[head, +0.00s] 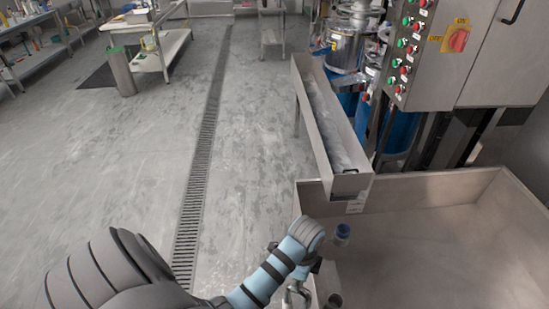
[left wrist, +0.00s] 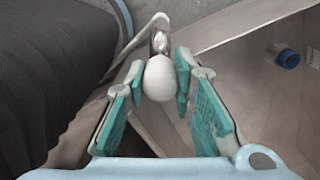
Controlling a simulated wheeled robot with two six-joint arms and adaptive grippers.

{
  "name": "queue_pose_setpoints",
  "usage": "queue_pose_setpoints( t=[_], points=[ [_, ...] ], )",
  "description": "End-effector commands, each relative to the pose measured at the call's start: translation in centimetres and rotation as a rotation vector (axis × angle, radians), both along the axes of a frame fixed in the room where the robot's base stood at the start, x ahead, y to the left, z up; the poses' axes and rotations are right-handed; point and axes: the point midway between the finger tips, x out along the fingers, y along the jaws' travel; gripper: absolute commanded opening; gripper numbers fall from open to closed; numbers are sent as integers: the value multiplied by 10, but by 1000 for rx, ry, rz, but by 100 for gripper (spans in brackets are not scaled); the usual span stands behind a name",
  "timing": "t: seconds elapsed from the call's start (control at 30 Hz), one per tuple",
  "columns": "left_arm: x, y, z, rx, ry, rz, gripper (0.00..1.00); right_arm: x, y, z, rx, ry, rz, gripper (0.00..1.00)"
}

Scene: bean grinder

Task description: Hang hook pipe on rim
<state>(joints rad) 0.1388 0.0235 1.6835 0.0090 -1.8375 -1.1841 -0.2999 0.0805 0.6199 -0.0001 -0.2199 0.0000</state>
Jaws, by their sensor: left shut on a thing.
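My left gripper (head: 296,292) is at the bottom of the head view, beside the near left corner of a large metal bin (head: 430,198). In the left wrist view the teal-padded fingers (left wrist: 162,85) are shut on the hook pipe (left wrist: 160,74), whose pale rounded end sits between the pads. A shiny metal part of it continues beyond the fingertips. The rest of the pipe is hidden, so I cannot tell whether it touches the bin's rim. My right gripper is in neither view.
A small blue-capped object (head: 343,231) is inside the bin near its left wall; it also shows in the left wrist view (left wrist: 288,58). A long metal chute (head: 330,125) ends above the bin's back left corner. A control cabinet (head: 420,50) stands behind.

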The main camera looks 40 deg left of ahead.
Motion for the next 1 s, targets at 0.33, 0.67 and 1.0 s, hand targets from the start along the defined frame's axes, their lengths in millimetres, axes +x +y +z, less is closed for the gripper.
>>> queue_pose_setpoints(
  t=[0.33, 0.67, 1.0],
  points=[
    [-21, 58, -17, 37, 26, 354, 0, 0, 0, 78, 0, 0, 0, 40],
    [-29, 75, -30, 48, 24, 471, 0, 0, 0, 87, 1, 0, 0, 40],
    [-2, 52, -32, 46, 23, 468, 0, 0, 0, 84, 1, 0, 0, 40]
  ],
)
